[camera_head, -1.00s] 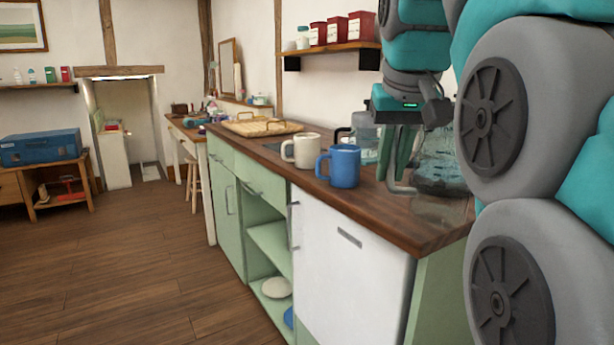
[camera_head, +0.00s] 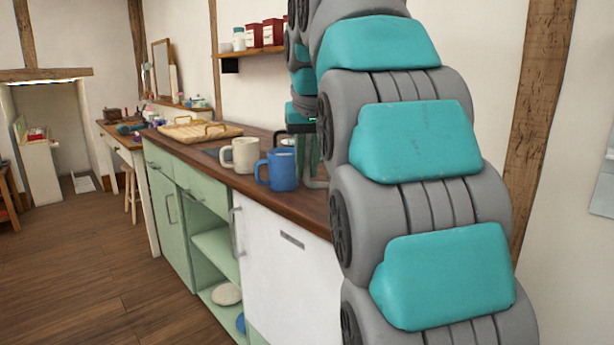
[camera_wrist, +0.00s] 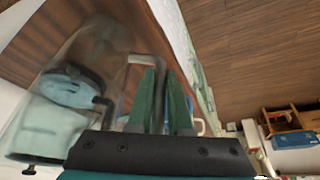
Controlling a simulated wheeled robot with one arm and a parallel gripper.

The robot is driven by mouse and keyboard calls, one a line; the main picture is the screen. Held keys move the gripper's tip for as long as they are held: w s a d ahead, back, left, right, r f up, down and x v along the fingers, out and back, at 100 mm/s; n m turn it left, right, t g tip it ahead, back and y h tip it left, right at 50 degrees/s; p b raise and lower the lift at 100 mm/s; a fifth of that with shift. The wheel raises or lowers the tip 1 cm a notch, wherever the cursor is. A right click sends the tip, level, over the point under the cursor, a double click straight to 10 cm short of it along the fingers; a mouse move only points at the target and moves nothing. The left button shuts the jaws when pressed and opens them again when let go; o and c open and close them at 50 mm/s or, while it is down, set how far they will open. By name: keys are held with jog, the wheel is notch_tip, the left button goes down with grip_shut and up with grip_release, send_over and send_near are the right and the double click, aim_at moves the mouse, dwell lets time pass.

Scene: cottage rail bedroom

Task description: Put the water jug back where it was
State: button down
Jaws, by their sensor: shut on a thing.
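The water jug (camera_wrist: 100,48) is a clear glass vessel with a grey bent handle. In the wrist view it fills the upper left, above the wooden counter. My gripper (camera_wrist: 163,78) has its two green fingers shut on the jug's handle. In the head view, part of my gripper (camera_head: 304,155) shows behind the blue mug, at the worktop's right part. My own arm hides the jug's body there. I cannot tell whether the jug's base touches the counter (camera_head: 215,168).
A blue mug (camera_head: 279,171) and a cream mug (camera_head: 240,154) stand close left of my gripper. A wooden tray (camera_head: 200,131) lies farther back. A light blue container (camera_wrist: 50,118) shows through or behind the glass. A shelf (camera_head: 250,53) hangs above the counter.

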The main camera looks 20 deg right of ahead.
jog(key=shift+f, duration=1.1)
jog(key=c, duration=0.8)
grip_release()
jog(key=shift+c, duration=0.2)
